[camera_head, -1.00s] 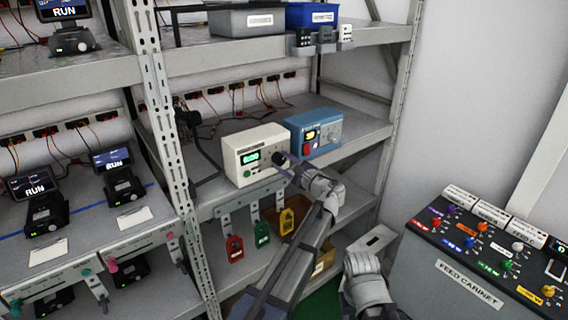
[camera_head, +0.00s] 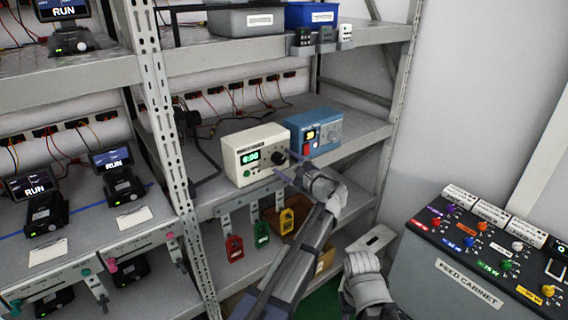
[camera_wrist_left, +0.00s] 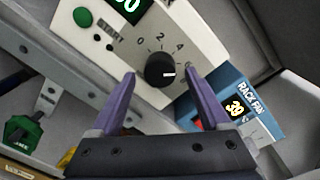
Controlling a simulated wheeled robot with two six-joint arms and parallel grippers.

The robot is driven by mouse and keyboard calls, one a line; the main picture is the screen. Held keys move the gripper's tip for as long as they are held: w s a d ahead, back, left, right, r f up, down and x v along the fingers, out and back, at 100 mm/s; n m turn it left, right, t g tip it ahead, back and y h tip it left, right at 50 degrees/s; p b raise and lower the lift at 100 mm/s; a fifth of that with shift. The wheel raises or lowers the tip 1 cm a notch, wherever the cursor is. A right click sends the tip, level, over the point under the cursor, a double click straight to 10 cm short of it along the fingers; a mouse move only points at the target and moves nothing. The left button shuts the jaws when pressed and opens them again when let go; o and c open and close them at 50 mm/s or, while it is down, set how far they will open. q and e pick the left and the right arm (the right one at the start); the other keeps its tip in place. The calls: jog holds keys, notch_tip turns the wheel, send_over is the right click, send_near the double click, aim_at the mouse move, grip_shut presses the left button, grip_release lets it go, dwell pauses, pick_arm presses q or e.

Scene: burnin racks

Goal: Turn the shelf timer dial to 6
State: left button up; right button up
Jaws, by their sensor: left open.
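The shelf timer is a cream box (camera_head: 256,152) on the middle shelf, with a lit green display and a green button. Its black dial (camera_wrist_left: 160,70) shows 0, 2 and 4 printed around it; the dial's white mark points right in the left wrist view, toward the right fingertip. The display seems to read 6:00 in the head view, but it is small. My left gripper (camera_head: 284,164) is open in front of the timer. In the left wrist view its purple fingers (camera_wrist_left: 159,73) appear either side of the dial, apart from it. No right gripper fingers show.
A blue rack fan box (camera_head: 315,133) stands close right of the timer. Red, green and yellow tags (camera_head: 262,232) hang below the shelf edge. A rack upright (camera_head: 160,130) stands left. A feed cabinet (camera_head: 470,285) with coloured switches is at lower right.

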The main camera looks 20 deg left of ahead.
pick_arm(q)
jog(key=v, duration=0.7)
jog(key=s+a+f+n+g+h, duration=0.3)
jog(key=s+f+n+g+h, duration=0.15)
jog(key=s+f, duration=0.4)
jog(key=s+a+f+n+g+h, duration=0.35)
jog(key=s+f+n, duration=0.25)
jog(key=s+f, duration=0.25)
jog(key=s+d+f+g+h, duration=0.1)
jog(key=s+d+f+h, duration=0.1)
jog(key=s+d, duration=0.5)
jog(key=s+d+f+n+g+h, duration=0.1)
jog(key=s+d+f+h, duration=0.1)
jog(key=s+d, duration=0.5)
jog(key=d, duration=0.2)
jog(key=shift+s+d+g+h, duration=0.3)
jog(key=shift+d+g+h, duration=0.05)
jog(key=shift+g+h, duration=0.05)
jog(key=shift+c, duration=0.2)
